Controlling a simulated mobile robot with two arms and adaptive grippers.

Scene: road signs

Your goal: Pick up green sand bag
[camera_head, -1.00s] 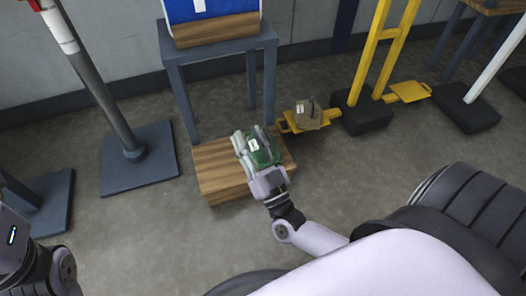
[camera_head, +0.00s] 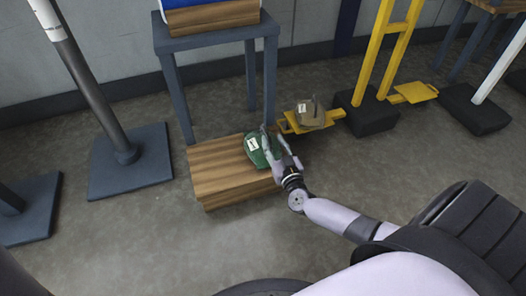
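The green sand bag (camera_head: 253,154), with a white label, lies on a wooden block (camera_head: 221,178) on the floor. My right gripper (camera_head: 274,136) is at the bag's right side. Its two fingers are spread, one across the bag's right part and the other to the right of it. The fingers hide part of the bag, and I see no closed grip on it. My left gripper is not in view.
A grey stand (camera_head: 210,39) rises behind the block, its legs close by. A brown sand bag (camera_head: 311,113) sits on a yellow foot plate (camera_head: 291,123) to the right. A pole on a dark base plate (camera_head: 130,165) stands left. The floor in front is clear.

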